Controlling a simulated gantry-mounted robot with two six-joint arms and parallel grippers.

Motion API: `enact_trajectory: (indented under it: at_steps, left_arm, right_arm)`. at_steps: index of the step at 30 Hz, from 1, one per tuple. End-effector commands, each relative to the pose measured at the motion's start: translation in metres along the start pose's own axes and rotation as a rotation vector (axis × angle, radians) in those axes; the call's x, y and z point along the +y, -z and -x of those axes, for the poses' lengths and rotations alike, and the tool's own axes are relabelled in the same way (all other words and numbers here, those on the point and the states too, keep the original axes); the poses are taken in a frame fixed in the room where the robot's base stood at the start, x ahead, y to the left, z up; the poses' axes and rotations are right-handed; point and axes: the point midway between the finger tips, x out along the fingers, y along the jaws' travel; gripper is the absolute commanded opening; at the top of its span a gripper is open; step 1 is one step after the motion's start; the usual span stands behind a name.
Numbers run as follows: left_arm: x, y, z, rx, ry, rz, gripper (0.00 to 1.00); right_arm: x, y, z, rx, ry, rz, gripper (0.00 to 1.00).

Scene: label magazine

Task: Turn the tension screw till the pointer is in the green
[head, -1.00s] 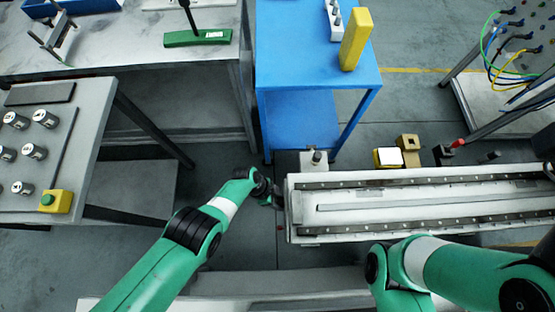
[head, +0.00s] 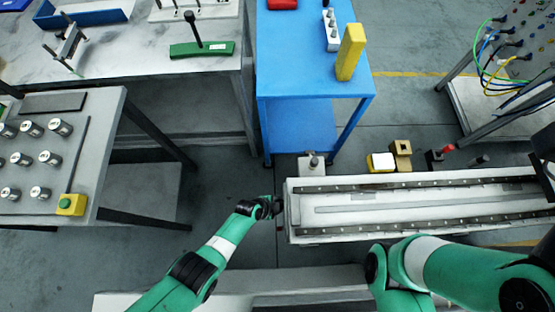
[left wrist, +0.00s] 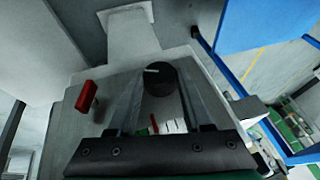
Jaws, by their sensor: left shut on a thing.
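The tension screw shows as a round black knob with a white mark (left wrist: 157,84) on the pale end face of the conveyor in the left wrist view. My left gripper (left wrist: 160,76) is shut on it, one finger on each side. In the head view my left gripper (head: 270,207) is at the left end of the conveyor (head: 300,216), and the knob is hidden. A small white scale (left wrist: 172,126) with red and green parts sits below the knob between the fingers. The gripper partly covers it; I cannot tell where the pointer stands. My right gripper is out of view.
A red tab (left wrist: 87,96) sticks out left of the knob. A blue table (head: 300,80) stands behind the conveyor, and a bench with metal cylinders (head: 50,160) is at left. Yellow and dark blocks (head: 382,163) sit along the conveyor's far side. My right arm crosses its near side.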

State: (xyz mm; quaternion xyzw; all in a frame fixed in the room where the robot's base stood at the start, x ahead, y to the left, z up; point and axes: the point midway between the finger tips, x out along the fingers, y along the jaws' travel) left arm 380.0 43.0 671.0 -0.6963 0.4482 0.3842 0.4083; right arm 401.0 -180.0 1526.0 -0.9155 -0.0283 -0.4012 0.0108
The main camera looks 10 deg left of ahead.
Motion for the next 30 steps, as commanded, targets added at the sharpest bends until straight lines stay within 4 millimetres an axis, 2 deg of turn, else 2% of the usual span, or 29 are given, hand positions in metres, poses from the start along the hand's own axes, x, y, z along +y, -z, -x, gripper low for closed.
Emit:
enact_trajectory:
  at_steps: [12, 28, 29, 30]
  left_arm:
    - [0.0053, -0.0019, -0.0015, -0.003, 0.195, -0.082, 0.00]
    - [0.0051, -0.0010, -0.0007, 0.000, 0.223, -0.092, 0.00]
    - [0.0051, -0.0010, -0.0007, 0.000, 0.223, -0.092, 0.53]
    - [0.0050, -0.0009, -0.0006, 0.000, 0.223, -0.092, 0.61]
  right_arm:
    - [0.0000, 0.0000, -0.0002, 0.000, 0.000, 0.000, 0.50]
    - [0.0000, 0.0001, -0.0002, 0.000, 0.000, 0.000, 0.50]
    - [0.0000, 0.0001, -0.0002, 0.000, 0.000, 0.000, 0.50]
    - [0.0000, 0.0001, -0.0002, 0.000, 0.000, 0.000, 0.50]
